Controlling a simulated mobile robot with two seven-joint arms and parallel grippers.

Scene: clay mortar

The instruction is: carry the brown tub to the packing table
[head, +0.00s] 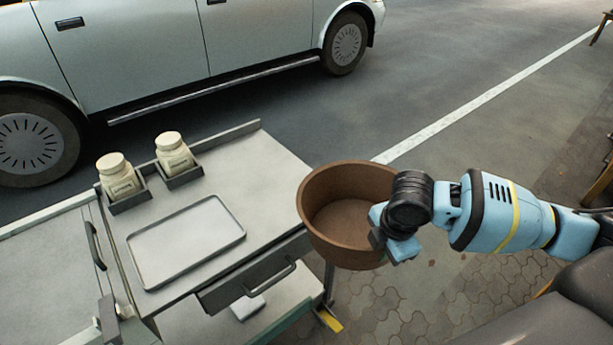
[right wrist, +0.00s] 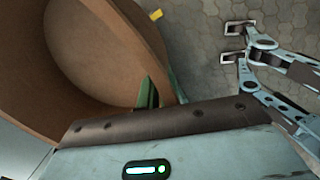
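The brown tub (head: 343,188) is a round, empty, clay-coloured bowl at the right end of a grey table (head: 275,155) in the head view. My right gripper (head: 386,240) is shut on the tub's near right rim. The tub appears tilted slightly, mostly beyond the table's right edge; I cannot tell whether it touches that edge. In the right wrist view, the tub (right wrist: 90,50) fills the upper left, and a dark green finger (right wrist: 147,95) lies against its wall. My left gripper is not recognisable in either view. No label shows which table is the packing table.
The grey table carries a pale tray (head: 185,241) and two jars (head: 119,176) (head: 173,152) in dark holders. A drawer handle (head: 270,281) projects at its front. A silver car (head: 190,45) stands behind. Paving lies at right. Pale-blue jointed parts (right wrist: 265,45) show in the right wrist view.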

